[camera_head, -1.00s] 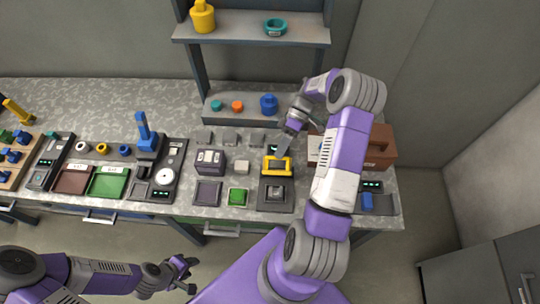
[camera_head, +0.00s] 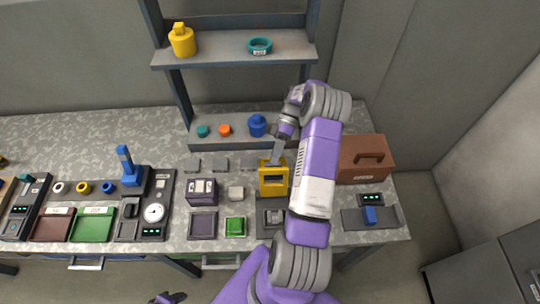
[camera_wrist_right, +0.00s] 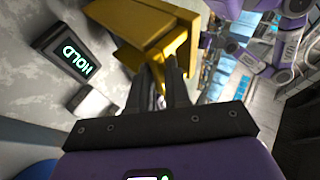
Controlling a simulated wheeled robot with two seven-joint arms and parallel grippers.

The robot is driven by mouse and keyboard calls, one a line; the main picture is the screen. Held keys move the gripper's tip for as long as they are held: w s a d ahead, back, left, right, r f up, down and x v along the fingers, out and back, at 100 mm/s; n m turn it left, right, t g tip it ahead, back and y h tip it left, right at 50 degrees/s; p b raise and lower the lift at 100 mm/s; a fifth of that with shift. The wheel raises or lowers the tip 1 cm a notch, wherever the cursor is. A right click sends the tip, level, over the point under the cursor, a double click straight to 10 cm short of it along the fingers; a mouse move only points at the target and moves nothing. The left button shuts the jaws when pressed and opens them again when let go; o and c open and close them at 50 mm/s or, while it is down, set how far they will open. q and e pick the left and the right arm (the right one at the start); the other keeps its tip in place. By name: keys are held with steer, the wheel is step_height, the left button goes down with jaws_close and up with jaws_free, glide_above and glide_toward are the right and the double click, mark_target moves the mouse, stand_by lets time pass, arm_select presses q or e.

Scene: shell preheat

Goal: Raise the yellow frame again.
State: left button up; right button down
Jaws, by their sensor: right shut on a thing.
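The yellow frame (camera_head: 273,189) stands up behind the dark square fixture (camera_head: 263,219), a dark opening in its front. I cannot tell whether it is hinged there. My right gripper (camera_head: 270,161) is shut on the frame's top edge. In the right wrist view my right fingers (camera_wrist_right: 164,82) meet the yellow frame (camera_wrist_right: 140,45). A dark display block (camera_wrist_right: 68,60) reading HOLD is beside it there. My left gripper (camera_head: 168,298) shows only as a sliver at the bottom edge of the head view.
A brown case (camera_head: 362,160) and a panel with a blue switch (camera_head: 369,215) lie right. A shelf (camera_head: 235,53) stands behind.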

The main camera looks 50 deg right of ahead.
steer(key=shift+d+f, duration=0.2)
steer(key=shift+f, duration=0.2)
steer(key=c, duration=1.3)
jaws_free()
steer(key=shift+w, duration=0.1)
steer(key=shift+o, duration=0.7)
steer(key=shift+w+d+f, duration=0.15)
steer(key=shift+d, duration=0.1)
steer(key=shift+a, duration=0.1)
steer(key=shift+r, duration=0.2)
